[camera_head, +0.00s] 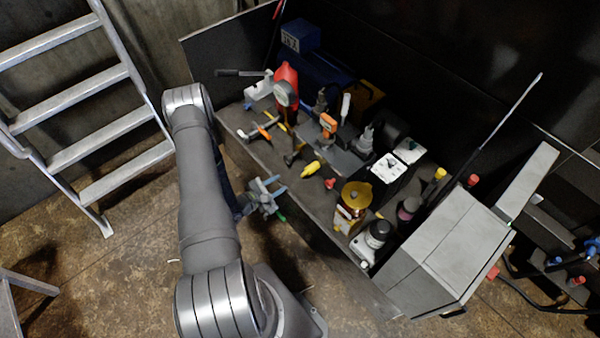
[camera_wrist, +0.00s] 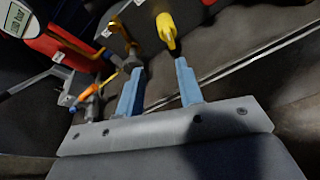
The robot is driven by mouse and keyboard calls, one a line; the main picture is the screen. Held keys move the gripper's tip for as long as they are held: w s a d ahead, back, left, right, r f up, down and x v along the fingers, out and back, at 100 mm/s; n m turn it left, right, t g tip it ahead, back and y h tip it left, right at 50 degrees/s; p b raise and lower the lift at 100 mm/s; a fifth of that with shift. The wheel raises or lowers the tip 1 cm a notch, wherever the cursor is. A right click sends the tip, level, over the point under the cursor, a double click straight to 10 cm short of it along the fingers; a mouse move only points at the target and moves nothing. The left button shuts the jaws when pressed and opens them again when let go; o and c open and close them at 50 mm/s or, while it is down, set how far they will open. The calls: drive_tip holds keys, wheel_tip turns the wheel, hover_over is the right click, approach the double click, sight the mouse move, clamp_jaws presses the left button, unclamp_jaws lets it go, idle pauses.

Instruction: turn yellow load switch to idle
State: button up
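A yellow handle-like piece (camera_head: 311,168), which looks like the load switch, sits near the front edge of the dark bench. In the wrist view the yellow piece (camera_wrist: 167,28) shows at the top, beyond and between the lines of my two blue fingers. Which position the switch is in cannot be told. My gripper (camera_head: 268,192) is in front of the bench edge, to the left of and a little below the yellow piece. In the wrist view my gripper (camera_wrist: 158,78) has its fingers apart with nothing between them, clear of the yellow piece.
Orange-handled tools (camera_head: 264,132), a red gauge device (camera_head: 287,85) and a gold-topped device (camera_head: 354,197) stand on the bench. A small red knob (camera_head: 330,183) is right of the yellow piece. A grey box (camera_head: 460,245) stands right; a ladder (camera_head: 95,110) stands left.

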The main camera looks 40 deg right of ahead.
sight(302, 174)
drive_tip(key=s+a+r+n+y, duration=0.1)
drive_tip(key=s+a+r+n, duration=0.15)
drive_tip(key=a, duration=0.25)
drive_tip(key=shift+n, duration=0.25)
drive_tip(key=x, duration=1.1)
drive_tip(key=w+x, duration=0.1)
drive_tip(key=x, duration=0.5)
drive_tip(key=shift+d+f, duration=0.15)
